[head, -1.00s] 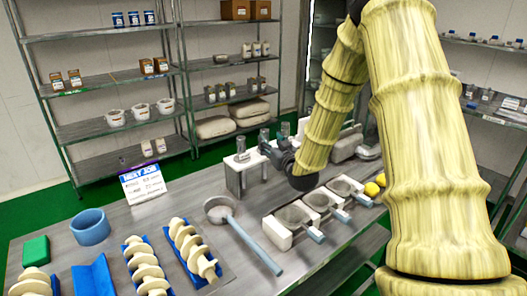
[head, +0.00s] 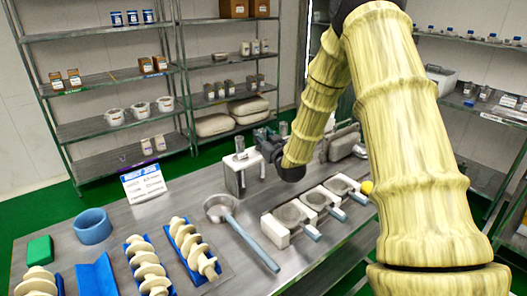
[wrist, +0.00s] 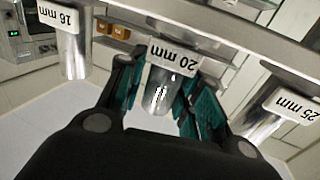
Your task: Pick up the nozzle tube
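In the wrist view, a metal nozzle tube (wrist: 158,97) hangs under an upside-down "20 mm" label from a pale rack (wrist: 225,40). My gripper (wrist: 168,100) has teal-padded fingers on both sides of this tube. The fingers look open, with a small gap at the right of the tube; contact at the left is hard to tell. A tube with a "16 mm" label (wrist: 75,55) hangs at left, and one with a "25 mm" label (wrist: 265,120) at right.
The metal table holds a ladle-like strainer (head: 222,208), a white tray with round cups (head: 272,230), a blue ring (head: 92,227), a green block (head: 39,251) and cream screws (head: 190,243). Shelves stand behind and at right.

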